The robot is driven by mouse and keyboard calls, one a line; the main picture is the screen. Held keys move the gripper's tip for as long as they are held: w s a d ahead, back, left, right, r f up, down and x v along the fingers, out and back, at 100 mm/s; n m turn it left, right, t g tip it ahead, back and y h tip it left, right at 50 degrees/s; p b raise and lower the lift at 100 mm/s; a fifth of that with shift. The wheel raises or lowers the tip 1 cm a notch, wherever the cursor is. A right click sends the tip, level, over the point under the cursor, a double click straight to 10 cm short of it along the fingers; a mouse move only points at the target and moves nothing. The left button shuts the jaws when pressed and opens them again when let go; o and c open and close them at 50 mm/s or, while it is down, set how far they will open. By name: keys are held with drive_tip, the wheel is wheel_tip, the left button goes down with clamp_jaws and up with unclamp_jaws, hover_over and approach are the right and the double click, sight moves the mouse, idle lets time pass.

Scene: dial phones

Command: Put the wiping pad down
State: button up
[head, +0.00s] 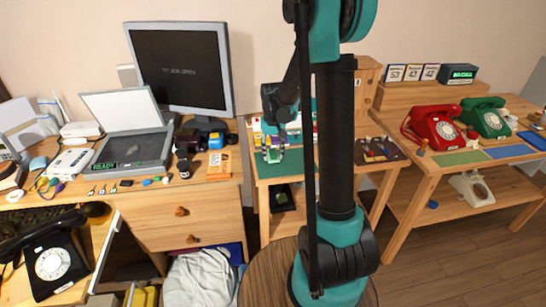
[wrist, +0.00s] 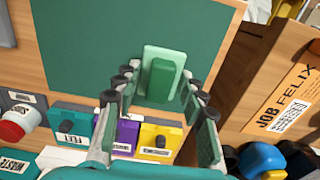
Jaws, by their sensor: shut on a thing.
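The wiping pad is a pale green slab with a darker green grip block (wrist: 160,78), seen between my fingers in the wrist view. My gripper (wrist: 160,84) is shut on it, with a finger at each side. In the head view my gripper (head: 275,141) is over the small middle table, and the pad is small and partly hidden there. The pad is over a dark green board surface (wrist: 90,35). I cannot tell whether the pad touches that surface or is just above it.
Teal, purple and yellow labelled blocks (wrist: 124,134) stand in a row close to my fingers. A red-knobbed item (wrist: 15,125) is at the left. A wooden desk with an orange job card (wrist: 283,103) is at the right. The board beyond the pad is clear.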

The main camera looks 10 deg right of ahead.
drive_tip(key=shift+f, duration=0.85)
drive_tip(key=shift+f, duration=0.2)
drive_tip(key=o, duration=1.1)
drive_tip(key=shift+r, duration=0.1)
